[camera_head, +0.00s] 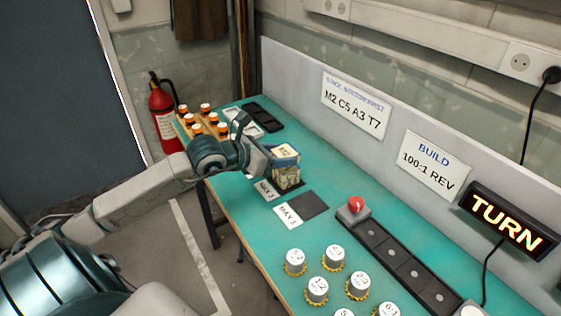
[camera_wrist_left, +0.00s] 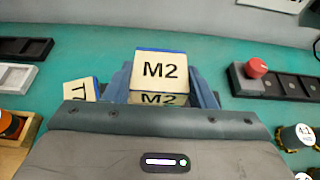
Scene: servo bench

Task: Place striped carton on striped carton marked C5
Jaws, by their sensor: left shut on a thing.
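My left gripper (camera_head: 279,157) is shut on a cream and blue carton marked M2 (camera_wrist_left: 160,68). In the left wrist view the carton sits between the two blue-grey fingers, its label upright. In the head view the held carton (camera_head: 286,151) is directly above a patterned carton (camera_head: 287,178); I cannot tell whether they touch. No C5 marking can be read on the lower carton. A carton marked T7 (camera_wrist_left: 81,90) lies left of the gripper in the left wrist view. My right gripper is not in view.
Cards marked MAX (camera_head: 288,215) and a dark pad (camera_head: 309,205) lie near the stack. A red button (camera_head: 356,203) and dark slotted strip (camera_head: 397,252) are to the right. Several labelled gear motors (camera_head: 317,289) stand in front. Orange-capped items (camera_head: 206,108) and dark trays (camera_head: 263,108) are at the back.

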